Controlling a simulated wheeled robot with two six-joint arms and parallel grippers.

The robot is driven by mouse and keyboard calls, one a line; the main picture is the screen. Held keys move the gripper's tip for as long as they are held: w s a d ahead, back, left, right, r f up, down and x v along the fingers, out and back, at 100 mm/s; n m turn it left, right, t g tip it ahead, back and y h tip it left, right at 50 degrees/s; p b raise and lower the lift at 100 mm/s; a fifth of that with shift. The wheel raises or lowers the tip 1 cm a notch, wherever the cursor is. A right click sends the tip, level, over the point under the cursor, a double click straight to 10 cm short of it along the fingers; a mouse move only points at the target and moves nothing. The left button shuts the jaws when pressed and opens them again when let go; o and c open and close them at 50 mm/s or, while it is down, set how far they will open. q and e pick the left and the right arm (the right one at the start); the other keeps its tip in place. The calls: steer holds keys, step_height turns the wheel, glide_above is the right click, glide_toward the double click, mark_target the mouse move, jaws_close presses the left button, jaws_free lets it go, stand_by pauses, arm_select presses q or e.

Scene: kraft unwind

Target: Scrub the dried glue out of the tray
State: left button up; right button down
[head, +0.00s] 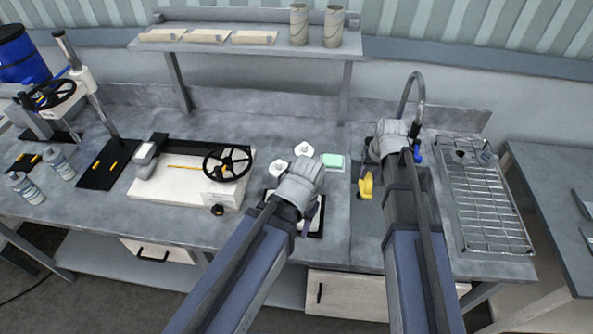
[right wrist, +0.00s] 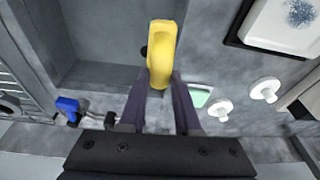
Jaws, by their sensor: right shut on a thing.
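My right gripper (head: 372,172) is shut on a yellow scrubber (head: 366,187), perhaps a brush. It also shows between the fingertips in the right wrist view (right wrist: 162,55), above the sink basin edge. The white tray with a dark border (head: 319,222) lies on the counter left of the sink, mostly hidden by my left arm in the head view. In the right wrist view, part of the tray (right wrist: 272,32) shows with a blue speckled patch, likely the dried glue (right wrist: 300,12). My left gripper (head: 309,216) is over the tray; its finger opening is hidden.
The sink (head: 420,185) has a curved tap (head: 413,85) behind it and a wire rack (head: 485,205) to its right. A green-and-white sponge (head: 333,161) and white round-topped items (head: 304,149) stand behind the tray. A white box with a black handwheel (head: 227,163) is left.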

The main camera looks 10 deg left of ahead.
step_height(320, 180, up, 4)
steer(key=p, duration=0.3)
steer(key=shift+f, duration=0.1)
arm_select(q)
step_height(320, 180, down, 3)
steer(key=b, duration=0.6)
steer(key=shift+r, duration=0.1)
arm_select(e)
step_height(320, 180, down, 7)
steer(key=shift+r, duration=0.2)
arm_select(q)
steer(key=shift+r, duration=0.1)
arm_select(e)
steer(key=shift+r, duration=0.1)
